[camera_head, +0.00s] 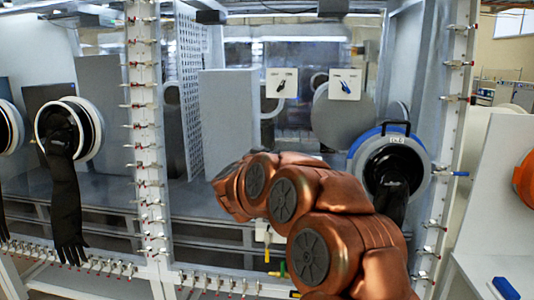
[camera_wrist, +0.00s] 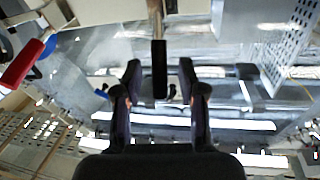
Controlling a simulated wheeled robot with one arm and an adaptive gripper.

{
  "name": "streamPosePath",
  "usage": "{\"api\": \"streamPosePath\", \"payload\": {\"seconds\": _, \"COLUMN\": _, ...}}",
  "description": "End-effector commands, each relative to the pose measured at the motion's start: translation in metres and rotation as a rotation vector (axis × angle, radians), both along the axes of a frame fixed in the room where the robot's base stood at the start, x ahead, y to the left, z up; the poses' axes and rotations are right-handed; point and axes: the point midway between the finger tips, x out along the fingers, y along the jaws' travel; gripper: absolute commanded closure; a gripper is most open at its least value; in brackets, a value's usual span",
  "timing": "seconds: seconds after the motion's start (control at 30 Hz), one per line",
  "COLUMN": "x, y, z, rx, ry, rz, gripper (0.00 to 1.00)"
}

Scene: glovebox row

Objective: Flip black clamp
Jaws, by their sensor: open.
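In the wrist view, a black bar-like handle (camera_wrist: 160,70) on a metal stem reaches in from the top edge. It looks like the black clamp. My gripper (camera_wrist: 160,88) is open, with one finger on each side of the handle in the picture. Gaps show between the handle and both fingers, and I see no contact. How deep the handle sits between the fingers is hard to tell. In the head view my copper-coloured arm hides the gripper and this handle. A small black lever (camera_head: 281,84) shows on a white plate behind the glass there.
A red handle (camera_wrist: 25,62) is at the left of the wrist view. The head view shows a blue lever (camera_head: 345,87) on a second plate, a round glove port (camera_head: 390,165) right of my arm, and a hanging black glove (camera_head: 66,195). Small red-tipped clamps line the frame posts.

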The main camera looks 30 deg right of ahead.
Motion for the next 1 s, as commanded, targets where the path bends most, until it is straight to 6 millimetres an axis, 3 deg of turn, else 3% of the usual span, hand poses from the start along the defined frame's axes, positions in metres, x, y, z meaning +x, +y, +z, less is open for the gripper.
{"api": "streamPosePath", "payload": {"seconds": 0.13, "x": -0.0001, "y": 0.0001, "z": 0.0001, "rx": 0.000, "ry": 0.000, "rz": 0.000, "gripper": 0.61}}
{"api": "streamPosePath", "payload": {"seconds": 0.5, "x": -0.0002, "y": 0.0001, "z": 0.0002, "rx": 0.000, "ry": 0.000, "rz": 0.000, "gripper": 0.99}}
{"api": "streamPosePath", "payload": {"seconds": 1.0, "x": -0.0001, "y": 0.0003, "z": 0.0004, "rx": 0.000, "ry": 0.000, "rz": 0.001, "gripper": 1.00}}
